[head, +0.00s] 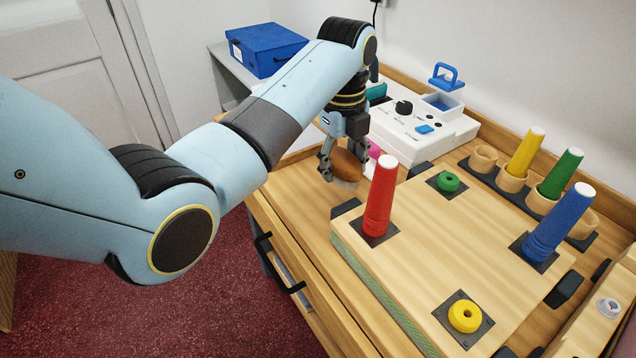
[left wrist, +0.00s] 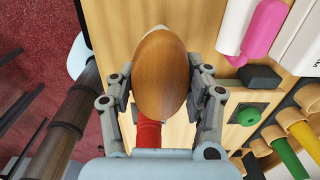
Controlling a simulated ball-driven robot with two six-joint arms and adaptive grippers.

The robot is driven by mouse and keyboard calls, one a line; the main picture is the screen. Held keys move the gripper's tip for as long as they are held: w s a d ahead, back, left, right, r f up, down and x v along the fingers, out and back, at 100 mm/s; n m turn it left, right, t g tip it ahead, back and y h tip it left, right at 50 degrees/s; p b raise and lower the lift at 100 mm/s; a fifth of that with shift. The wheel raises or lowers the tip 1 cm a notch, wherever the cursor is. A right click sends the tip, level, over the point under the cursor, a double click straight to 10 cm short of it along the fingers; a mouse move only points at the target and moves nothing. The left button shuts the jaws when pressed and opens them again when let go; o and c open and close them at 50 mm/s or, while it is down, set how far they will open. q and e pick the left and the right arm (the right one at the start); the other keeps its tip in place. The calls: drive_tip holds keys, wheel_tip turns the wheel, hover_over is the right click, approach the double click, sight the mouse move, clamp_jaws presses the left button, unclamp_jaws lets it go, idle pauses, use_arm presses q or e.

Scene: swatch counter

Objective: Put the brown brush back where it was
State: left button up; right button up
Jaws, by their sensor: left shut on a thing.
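The brown brush (head: 348,164) has a rounded wooden back with pale bristles below it. My left gripper (head: 338,168) is shut on it, near the counter's left edge, behind the red cone. In the left wrist view the brush (left wrist: 160,75) sits between the two fingers of the gripper (left wrist: 160,88), its oval back facing the camera. The bristles are close to the wooden counter top (head: 292,196); I cannot tell whether they touch it. My right gripper is not in view.
A red cone (head: 380,195) and a blue cone (head: 560,222) stand on a raised wooden board (head: 440,245) with green and yellow rings. A white machine (head: 420,130) stands behind, with a pink thing (head: 374,150) beside it. A blue box (head: 266,48) is at the back left.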

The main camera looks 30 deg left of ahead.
use_arm(q)
hover_over(314, 196)
drive_tip(key=f, duration=0.3)
drive_tip(key=shift+w+d, duration=0.1)
drive_tip(key=shift+d, duration=0.2)
drive_tip(key=f, duration=0.3)
drive_tip(key=shift+a+f+p, duration=0.3)
drive_tip(key=shift+f, duration=0.55)
drive_tip(key=o, duration=0.8)
drive_tip(key=shift+c, duration=0.2)
drive_tip(key=o, duration=0.4)
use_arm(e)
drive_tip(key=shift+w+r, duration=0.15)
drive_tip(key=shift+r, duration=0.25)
